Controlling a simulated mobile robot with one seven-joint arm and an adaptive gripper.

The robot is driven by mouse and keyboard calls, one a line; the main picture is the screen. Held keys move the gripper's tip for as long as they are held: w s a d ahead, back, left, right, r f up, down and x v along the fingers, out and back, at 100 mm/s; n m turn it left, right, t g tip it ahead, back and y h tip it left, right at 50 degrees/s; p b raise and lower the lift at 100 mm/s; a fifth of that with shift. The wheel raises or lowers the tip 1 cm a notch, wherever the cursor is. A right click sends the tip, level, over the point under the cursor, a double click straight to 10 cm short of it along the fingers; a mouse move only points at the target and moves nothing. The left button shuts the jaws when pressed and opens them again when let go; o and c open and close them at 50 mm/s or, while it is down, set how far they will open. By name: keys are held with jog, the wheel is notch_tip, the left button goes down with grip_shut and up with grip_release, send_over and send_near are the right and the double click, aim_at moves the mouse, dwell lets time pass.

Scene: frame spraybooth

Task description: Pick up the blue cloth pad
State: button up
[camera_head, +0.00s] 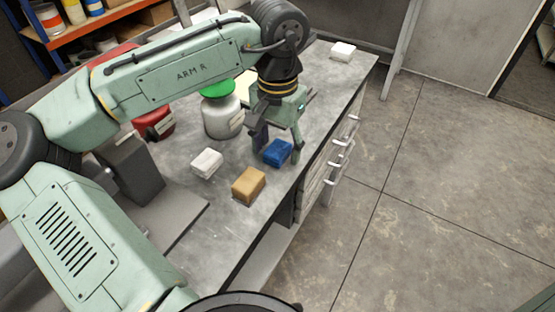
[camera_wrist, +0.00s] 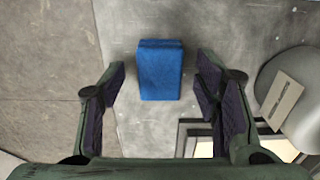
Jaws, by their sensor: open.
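The blue cloth pad (camera_head: 278,152) lies on the grey worktop near its right edge. In the wrist view the blue cloth pad (camera_wrist: 160,70) shows as a small blue block, ahead of and between the fingers. My gripper (camera_head: 276,150) is above the pad and points down, with its fingers apart. In the wrist view my gripper (camera_wrist: 160,88) is open, with one finger on each side of the pad's line and nothing held. I cannot tell the exact height of the fingertips over the worktop.
A white block (camera_head: 207,163) and a tan block (camera_head: 249,185) lie nearby on the worktop (camera_head: 240,225). A white jar with a green lid (camera_head: 222,115) stands behind, beside a red container (camera_head: 155,125). Another white block (camera_head: 342,51) lies at the far end. Drawer handles (camera_head: 342,142) project along the right side.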

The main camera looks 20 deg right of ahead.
aim_at(278, 151)
jog(key=shift+c, duration=0.2)
jog(key=c, duration=0.9)
notch_tip(278, 151, up, 4)
jog(key=p, duration=0.4)
jog(key=shift+f, duration=0.2)
jog(key=shift+s+a+r, duration=0.1)
jog(key=shift+s, duration=0.25)
jog(key=s+a, duration=0.1)
jog(key=s, duration=0.4)
jog(key=s+a, duration=0.1)
jog(key=s, duration=0.4)
jog(key=s+a+r, duration=0.1)
jog(key=s, duration=0.4)
jog(key=shift+a, duration=0.1)
